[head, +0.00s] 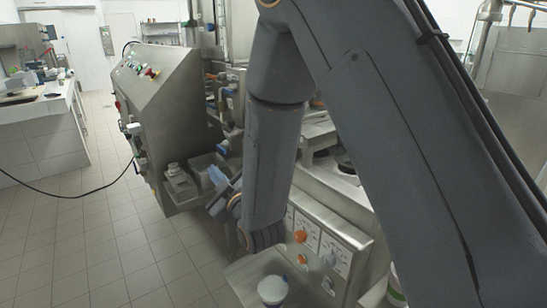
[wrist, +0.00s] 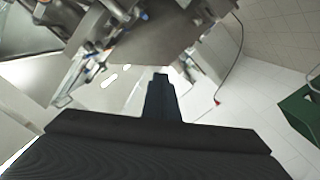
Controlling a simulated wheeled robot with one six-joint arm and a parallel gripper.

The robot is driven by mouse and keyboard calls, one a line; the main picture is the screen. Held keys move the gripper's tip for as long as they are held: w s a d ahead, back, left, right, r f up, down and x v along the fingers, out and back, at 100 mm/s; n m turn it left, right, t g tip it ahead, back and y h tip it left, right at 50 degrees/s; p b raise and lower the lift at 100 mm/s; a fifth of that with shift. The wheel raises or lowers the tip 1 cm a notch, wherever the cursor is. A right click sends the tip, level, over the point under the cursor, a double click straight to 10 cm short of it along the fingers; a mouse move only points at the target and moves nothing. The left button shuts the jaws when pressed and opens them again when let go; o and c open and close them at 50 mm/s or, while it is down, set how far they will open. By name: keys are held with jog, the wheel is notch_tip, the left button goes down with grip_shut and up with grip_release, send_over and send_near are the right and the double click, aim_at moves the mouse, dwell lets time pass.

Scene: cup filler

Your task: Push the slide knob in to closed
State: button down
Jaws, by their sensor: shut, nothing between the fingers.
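My gripper (wrist: 160,78) shows in the wrist view as a dark block with its fingers together, pointing up the picture toward the steel machine (wrist: 150,35). Nothing shows between the fingers. In the head view my arm covers much of the machine's front, and the fingertips are hard to make out. I cannot pick out the slide knob for certain in either view; it may be hidden behind my arm or too small to tell. No contact between my fingers and the machine can be made out.
A sloped control cabinet (head: 151,95) with buttons stands left of my arm. A low front panel (head: 325,233) carries orange knobs (head: 300,236). A white-lidded tub (head: 272,289) stands below it. A black cable (head: 75,195) crosses the tiled floor (head: 95,245), which is otherwise open at left.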

jog(key=s+d+n+h+p, duration=0.1)
jog(key=s+d+n, duration=0.15)
jog(key=d, duration=0.25)
jog(key=s+d+n+t+h+p, duration=0.1)
jog(key=s+d+n, duration=0.15)
jog(key=d, duration=0.25)
jog(key=s+d+n+h+p, duration=0.1)
jog(key=d+n, duration=0.3)
jog(key=d, duration=0.1)
jog(key=w+b, duration=0.1)
jog(key=w, duration=1)
jog(key=shift+w+a+r, duration=0.15)
jog(key=shift+r, duration=0.05)
